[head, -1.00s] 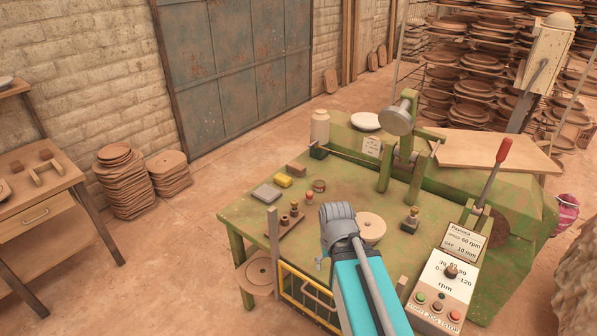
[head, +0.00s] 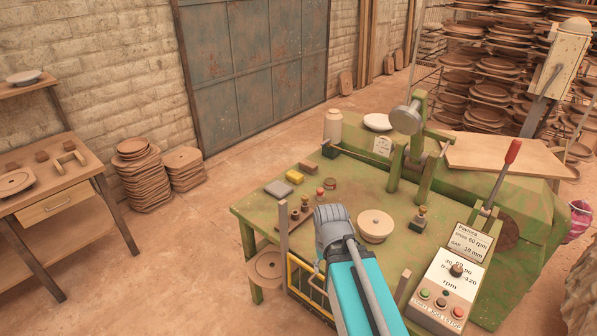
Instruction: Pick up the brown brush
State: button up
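A small brown block (head: 308,167), likely the brown brush, lies on the green worktable (head: 347,180), behind a yellow sponge-like block (head: 294,177). It is too small here to make out bristles. My gripper (head: 331,228) is over the front part of the table, nearer the camera than the brown block and apart from it. I see the gripper from behind, and its fingertips are mostly hidden, so its opening and anything between the fingers do not show.
A grey block (head: 279,188), a dark rack with small items (head: 292,219), a round pale piece (head: 375,224) and a small stamp-like tool (head: 420,219) surround the gripper. The press lever head (head: 406,118) and control box (head: 445,285) rise on the right. Another table (head: 83,193) stands left.

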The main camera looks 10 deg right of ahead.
aim_at(305, 165)
jog(key=u, duration=0.4)
jog(key=k, duration=0.5)
jog(key=u, duration=0.9)
jog(key=k, duration=0.75)
jog(key=u, duration=0.45)
jog(key=i, duration=1.7)
jog(key=z, duration=0.5)
jog(key=i, duration=0.75)
jog(key=z, duration=0.4)
jog(key=i, duration=0.75)
jog(key=z, duration=0.4)
